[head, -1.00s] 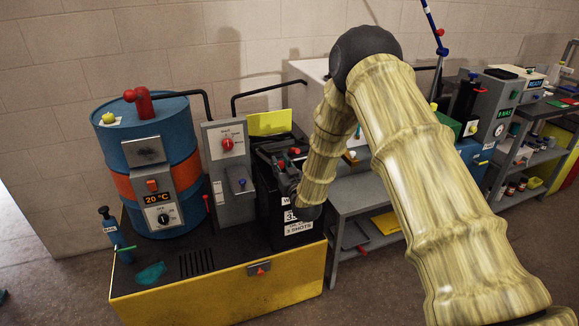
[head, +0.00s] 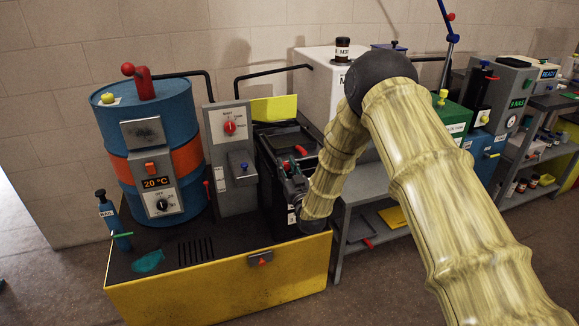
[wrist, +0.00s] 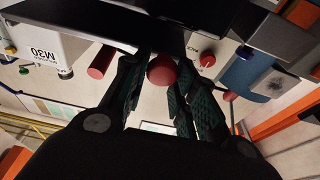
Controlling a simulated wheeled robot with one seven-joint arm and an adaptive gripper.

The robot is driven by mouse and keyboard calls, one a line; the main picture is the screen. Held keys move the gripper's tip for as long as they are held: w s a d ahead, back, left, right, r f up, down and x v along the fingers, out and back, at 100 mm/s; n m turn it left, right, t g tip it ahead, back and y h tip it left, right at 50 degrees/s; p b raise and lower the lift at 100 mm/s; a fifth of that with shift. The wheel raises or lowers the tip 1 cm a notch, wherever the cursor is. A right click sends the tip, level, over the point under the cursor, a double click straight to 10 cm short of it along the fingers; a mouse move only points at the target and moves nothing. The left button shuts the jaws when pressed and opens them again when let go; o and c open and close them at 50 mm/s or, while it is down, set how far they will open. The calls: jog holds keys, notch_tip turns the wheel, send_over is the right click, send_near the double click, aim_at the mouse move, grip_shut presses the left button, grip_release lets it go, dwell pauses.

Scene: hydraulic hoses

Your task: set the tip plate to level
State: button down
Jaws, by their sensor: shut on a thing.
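A black bin (head: 273,180) stands at the right end of the yellow-sided bench. A dark plate (head: 283,138), which looks like the tip plate, lies across its top; its exact tilt is hard to tell. My gripper (head: 290,178) is at the bin's upper front right side, partly hidden by my forearm. In the wrist view my gripper (wrist: 160,88) is shut on a round red knob (wrist: 162,69), which sits between the fingers in front of a dark bar (wrist: 75,22). A red cylindrical grip (wrist: 101,62) is just left of the fingers.
A grey panel with a red dial (head: 230,128) and a blue drum (head: 150,110) stand left of the bin. A yellow panel (head: 273,109) is behind it. A white cabinet (head: 325,95) and grey shelf stand close on the right.

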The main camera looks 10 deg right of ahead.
jog(key=shift+f, duration=0.15)
jog(key=c, duration=1.1)
grip_release()
jog(key=shift+c, duration=0.2)
jog(key=shift+s, duration=0.1)
jog(key=v, duration=1.2)
